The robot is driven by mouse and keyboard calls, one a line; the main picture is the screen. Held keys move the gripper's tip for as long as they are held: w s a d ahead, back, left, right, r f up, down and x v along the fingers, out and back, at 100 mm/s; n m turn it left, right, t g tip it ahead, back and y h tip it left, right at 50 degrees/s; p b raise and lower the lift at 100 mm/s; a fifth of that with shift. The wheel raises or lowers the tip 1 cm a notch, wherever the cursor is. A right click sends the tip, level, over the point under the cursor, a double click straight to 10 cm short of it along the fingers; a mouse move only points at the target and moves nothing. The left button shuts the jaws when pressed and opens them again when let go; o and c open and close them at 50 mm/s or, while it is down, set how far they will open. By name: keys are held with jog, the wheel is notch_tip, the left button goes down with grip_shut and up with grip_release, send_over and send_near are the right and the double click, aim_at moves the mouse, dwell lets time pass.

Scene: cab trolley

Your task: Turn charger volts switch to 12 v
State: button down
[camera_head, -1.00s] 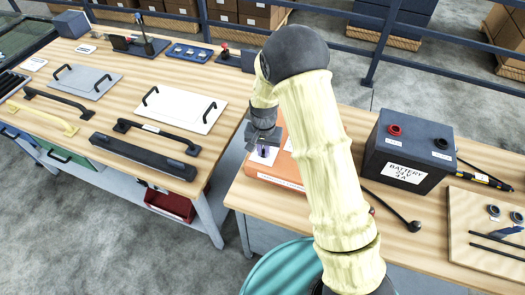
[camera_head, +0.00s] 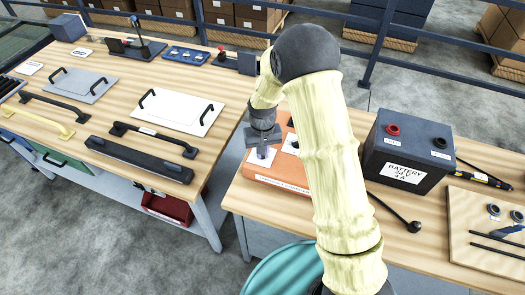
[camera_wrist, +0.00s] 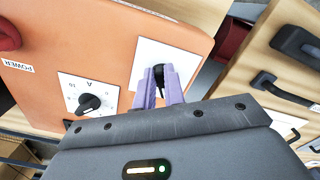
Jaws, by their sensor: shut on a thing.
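The charger (camera_head: 258,168) is an orange box on the right bench. It also shows in the wrist view (camera_wrist: 105,35), with a white switch plate (camera_wrist: 182,65) near its edge. My gripper (camera_wrist: 160,88) has its two purple fingers shut on the black knob (camera_wrist: 158,72) of that plate. The fingers hide most of the knob, and its scale and setting cannot be read. Beside it is a second black knob (camera_wrist: 88,103) on a white plate marked A, outside the fingers. In the head view my gripper (camera_head: 263,153) is over the charger's near left part.
A grey battery (camera_head: 408,150) labelled "BATTERY 24 V 4 A" stands right of the charger. A red knob (camera_wrist: 8,35) beside a POWER label is on the charger. The left bench (camera_head: 75,130) holds panels and handles. A gap separates the benches.

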jog(key=c, duration=1.5)
grip_release()
notch_tip(320, 180, up, 18)
jog(key=b, duration=0.2)
jog(key=shift+f+b, duration=0.25)
jog(key=shift+b, duration=0.1)
jog(key=s+d+f+t, duration=0.1)
jog(key=s+d, duration=0.4)
jog(key=s+d+f+m, duration=0.1)
jog(key=s+d+f, duration=0.1)
jog(key=s+d, duration=0.3)
jog(key=s+d+f+m+t, duration=0.1)
jog(key=s+d, duration=0.4)
jog(key=s, duration=0.2)
jog(key=shift+s+d+f+t, duration=0.15)
jog(key=shift+s+f+t, duration=0.05)
jog(key=shift+s+t, duration=0.1)
